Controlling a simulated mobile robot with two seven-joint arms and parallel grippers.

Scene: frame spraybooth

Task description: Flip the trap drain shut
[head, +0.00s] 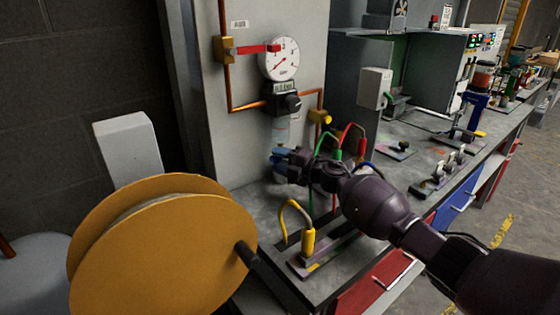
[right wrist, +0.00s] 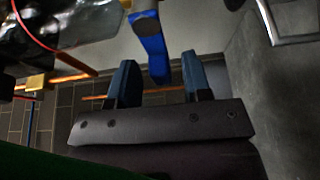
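The filter and regulator unit (head: 283,101) sits on the copper pipe, below the round gauge (head: 280,60). Its clear trap bowl (head: 281,130) hangs underneath. My right gripper (head: 279,164) is just below the bowl and hides its lower end in the head view. In the right wrist view a blue drain lever (right wrist: 151,47) on a grey stem lies between the two spread fingers of my right gripper (right wrist: 158,65). Gaps show on both sides of the lever, so the fingers look apart from it. My left gripper is not in view.
A yellow-orange reel (head: 150,255) fills the lower left. Green, red and yellow (head: 308,240) cables stand on the bench around my right forearm. A red-handled valve (head: 258,49) is on the pipe left of the gauge. The bench (head: 262,205) is partly clear below the bowl.

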